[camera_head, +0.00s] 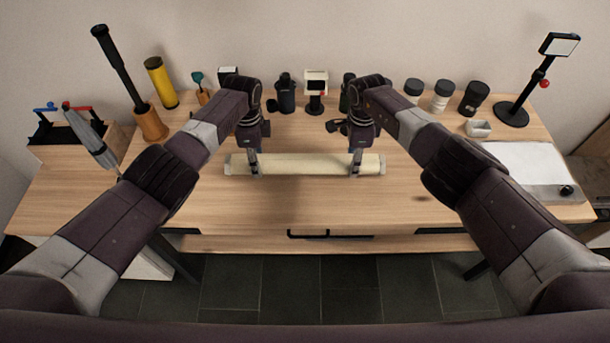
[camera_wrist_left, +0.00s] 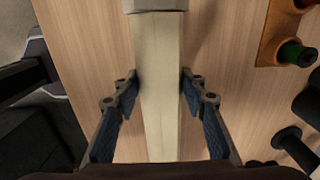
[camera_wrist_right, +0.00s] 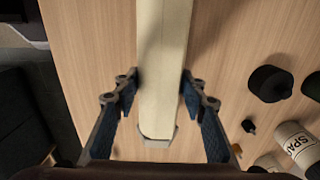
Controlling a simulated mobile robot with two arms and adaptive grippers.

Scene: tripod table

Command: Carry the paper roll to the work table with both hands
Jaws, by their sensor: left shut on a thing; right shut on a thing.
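The paper roll (camera_head: 305,165) is a long pale cream bar with grey end caps. It lies crosswise over the wooden work table (camera_head: 300,205); I cannot tell for sure whether it touches the top. My left gripper (camera_head: 254,171) is shut on the roll near its left end. My right gripper (camera_head: 356,170) is shut on it near its right end. In the left wrist view the fingers (camera_wrist_left: 159,80) sit on both sides of the roll (camera_wrist_left: 160,115), with an end cap at the top edge. In the right wrist view the fingers (camera_wrist_right: 160,80) flank the roll (camera_wrist_right: 163,40) near its lower cap.
Several dark bottles and jars (camera_head: 441,96) line the back of the table. A yellow cylinder (camera_head: 160,82) and a tool in a wooden holder (camera_head: 151,124) stand at the back left. A white board (camera_head: 535,165) and a stand (camera_head: 512,113) are on the right. The table's front strip is clear.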

